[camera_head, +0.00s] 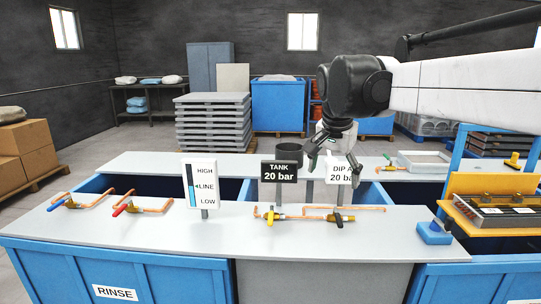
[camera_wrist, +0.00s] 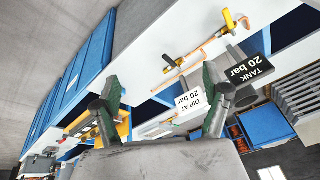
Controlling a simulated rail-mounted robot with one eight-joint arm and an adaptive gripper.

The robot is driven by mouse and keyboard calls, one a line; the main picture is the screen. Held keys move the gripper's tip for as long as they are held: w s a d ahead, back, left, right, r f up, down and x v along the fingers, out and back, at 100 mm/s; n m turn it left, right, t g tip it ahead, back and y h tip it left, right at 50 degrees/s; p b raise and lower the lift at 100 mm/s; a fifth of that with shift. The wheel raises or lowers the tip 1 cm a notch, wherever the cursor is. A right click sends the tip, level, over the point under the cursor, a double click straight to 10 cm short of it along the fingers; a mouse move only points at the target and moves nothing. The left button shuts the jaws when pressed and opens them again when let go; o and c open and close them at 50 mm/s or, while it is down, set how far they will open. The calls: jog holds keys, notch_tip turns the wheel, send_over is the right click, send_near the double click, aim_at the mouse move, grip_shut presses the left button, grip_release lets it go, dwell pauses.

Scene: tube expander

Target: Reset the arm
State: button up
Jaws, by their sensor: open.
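My gripper (camera_head: 332,160) hangs from the dark wrist at the end of my white arm, above the middle of the grey bench (camera_head: 300,238). Its fingers are spread and nothing is between them. In the head view it is in front of the "DIP AT 20 bar" sign (camera_head: 338,172) and partly covers it. In the wrist view the two fingertips (camera_wrist: 160,108) are apart, with that sign (camera_wrist: 190,103) seen in the background between them.
A black "TANK 20 bar" sign (camera_head: 279,172) and a level gauge (camera_head: 201,182) stand left of my gripper. Copper pipes with valves (camera_head: 268,215) lie on the bench. A yellow-lidded unit (camera_head: 490,200) is at right. Blue tanks (camera_head: 110,275) are below.

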jog(key=s+d+f+n+t, duration=0.1)
jog(key=s+f+n, duration=0.1)
jog(key=s+f, duration=0.3)
jog(key=s+d+f+n+t, duration=0.1)
jog(key=s+f, duration=0.4)
jog(key=s, duration=0.8)
jog(key=s+d+f+n+t+y, duration=0.1)
jog(key=s+f+n, duration=0.3)
jog(key=s, duration=0.5)
jog(key=shift+s+d+f, duration=0.15)
jog(key=shift+d+f, duration=0.45)
jog(key=shift+d, duration=0.25)
